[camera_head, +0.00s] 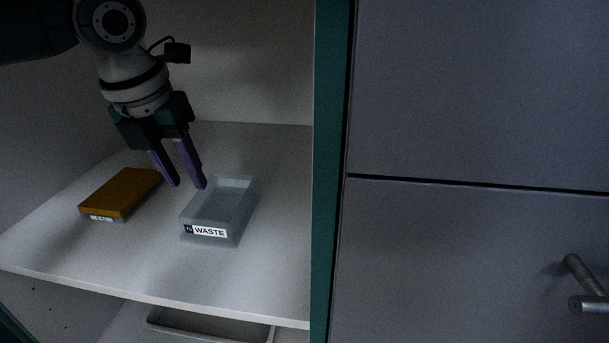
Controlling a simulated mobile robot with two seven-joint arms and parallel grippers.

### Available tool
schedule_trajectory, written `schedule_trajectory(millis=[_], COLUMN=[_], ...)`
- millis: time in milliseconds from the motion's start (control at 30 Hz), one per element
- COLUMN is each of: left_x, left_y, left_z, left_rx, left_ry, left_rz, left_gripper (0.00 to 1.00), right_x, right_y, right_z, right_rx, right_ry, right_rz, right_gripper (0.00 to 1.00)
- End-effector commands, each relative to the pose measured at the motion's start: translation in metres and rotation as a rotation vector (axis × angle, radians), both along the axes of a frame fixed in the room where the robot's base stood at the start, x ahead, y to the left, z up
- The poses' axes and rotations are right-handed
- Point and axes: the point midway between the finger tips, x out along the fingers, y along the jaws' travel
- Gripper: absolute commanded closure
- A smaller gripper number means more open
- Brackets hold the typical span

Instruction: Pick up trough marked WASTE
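The trough marked WASTE (228,205) is a pale, translucent, open rectangular tray on the white shelf. Its black-and-white label faces the front. My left gripper (188,186) points down at the trough's rear left edge, with its two purple fingers spread apart and nothing between them. I cannot tell how far its tips are above the trough or shelf. My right gripper is not in the view.
An orange-brown topped box (122,192) with a small front label lies on the shelf (150,262) to the left. A teal cabinet post (328,170) borders the right side. A grey tray (215,325) sits below. Grey drawers with a metal handle (585,285) stand right.

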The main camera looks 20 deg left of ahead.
Motion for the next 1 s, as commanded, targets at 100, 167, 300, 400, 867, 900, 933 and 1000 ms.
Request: schedule_trajectory(millis=[100,167,300,400,867,900,933,1000], left_x=[0.007,0.010,0.016,0.018,0.018,0.018,0.018,0.018], left_y=[0.001,0.001,0.003,0.004,0.004,0.004,0.004,0.004], left_z=[-0.014,-0.026,-0.044,-0.048,-0.047,-0.047,-0.047,-0.047], left_rx=[-0.001,-0.003,-0.002,-0.001,0.000,0.000,0.000,0.000], left_ry=[0.001,0.001,-0.001,-0.001,-0.001,-0.001,-0.001,-0.001], left_rz=[0.001,0.000,0.000,0.001,0.000,0.000,0.000,0.000], left_gripper=[0.61,0.61,0.61,0.61,0.87,0.92,0.95,1.00], right_x=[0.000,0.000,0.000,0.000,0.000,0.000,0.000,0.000], right_y=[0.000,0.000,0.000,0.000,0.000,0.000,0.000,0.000], right_z=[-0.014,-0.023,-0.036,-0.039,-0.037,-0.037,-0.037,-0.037], right_rx=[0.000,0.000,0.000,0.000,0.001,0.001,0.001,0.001], right_ry=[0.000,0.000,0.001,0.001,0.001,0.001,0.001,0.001], right_rz=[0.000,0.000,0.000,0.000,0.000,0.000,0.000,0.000], right_gripper=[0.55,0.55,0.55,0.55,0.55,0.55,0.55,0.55])
